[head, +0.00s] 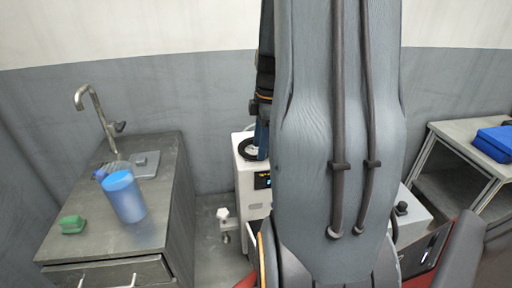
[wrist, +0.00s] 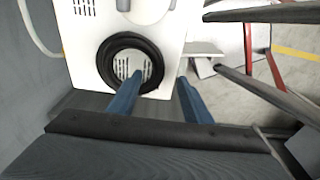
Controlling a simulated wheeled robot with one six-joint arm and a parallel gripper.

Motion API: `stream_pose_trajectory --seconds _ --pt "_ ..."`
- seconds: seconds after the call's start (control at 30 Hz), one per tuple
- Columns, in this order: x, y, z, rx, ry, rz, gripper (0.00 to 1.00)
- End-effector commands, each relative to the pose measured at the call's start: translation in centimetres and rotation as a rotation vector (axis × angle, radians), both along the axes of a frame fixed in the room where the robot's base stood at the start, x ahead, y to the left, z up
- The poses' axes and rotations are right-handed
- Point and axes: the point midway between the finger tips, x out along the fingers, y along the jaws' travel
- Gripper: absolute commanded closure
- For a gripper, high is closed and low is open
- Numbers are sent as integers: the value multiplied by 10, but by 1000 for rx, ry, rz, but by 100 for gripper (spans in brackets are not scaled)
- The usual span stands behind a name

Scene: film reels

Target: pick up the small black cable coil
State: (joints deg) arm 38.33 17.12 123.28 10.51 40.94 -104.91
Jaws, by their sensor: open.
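The small black cable coil (wrist: 104,62) is a ring lying on top of a white machine (wrist: 85,22) in the wrist view. In the head view the coil (head: 243,150) shows partly, at the left of my arm. My gripper (wrist: 160,77) is open and empty, with two blue fingers. In the wrist view the left fingertip overlaps the coil's open middle and the right fingertip is just outside its right side. I cannot tell how high the fingers are above the coil. In the head view my arm hides most of the gripper.
A grey sink counter (head: 165,215) on the left holds a blue cup (head: 124,196) and a green block (head: 72,225). A shelf unit (head: 455,150) with a blue box (head: 495,141) stands on the right. A grey wall (head: 205,110) is behind the machine.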

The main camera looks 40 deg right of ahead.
Motion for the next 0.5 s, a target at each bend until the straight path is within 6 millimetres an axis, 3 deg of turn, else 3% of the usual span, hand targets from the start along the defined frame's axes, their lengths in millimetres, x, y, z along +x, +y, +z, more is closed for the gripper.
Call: stream_pose_trajectory --seconds 0.2,0.5 --pt "2 1 -23 1 1 -1 55" --pt "2 2 -27 0 -1 -1 55"
